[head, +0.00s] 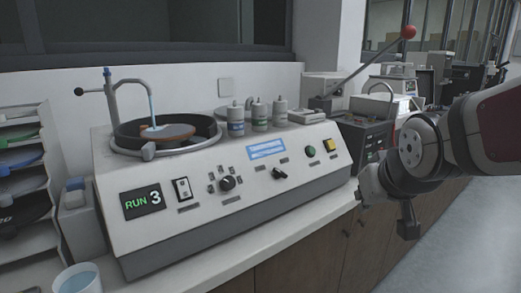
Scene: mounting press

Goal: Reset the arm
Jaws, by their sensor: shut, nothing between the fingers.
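My arm reaches in from the right edge of the head view, held in the air in front of the counter and its lower cabinets. My gripper (368,188) is at the arm's left end, shut and empty, to the right of the grey bench machine's front corner. The fingers are small and partly hidden by the wrist. I see nothing in its grasp, and I cannot tell how far it is from the counter edge.
The bench machine (215,215) has a round basin with a disc (167,132), a curved spout, knobs, buttons and a "RUN 3" display (142,201). A press with a red-knobbed lever (408,32) stands behind. Floor (455,240) is clear at lower right.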

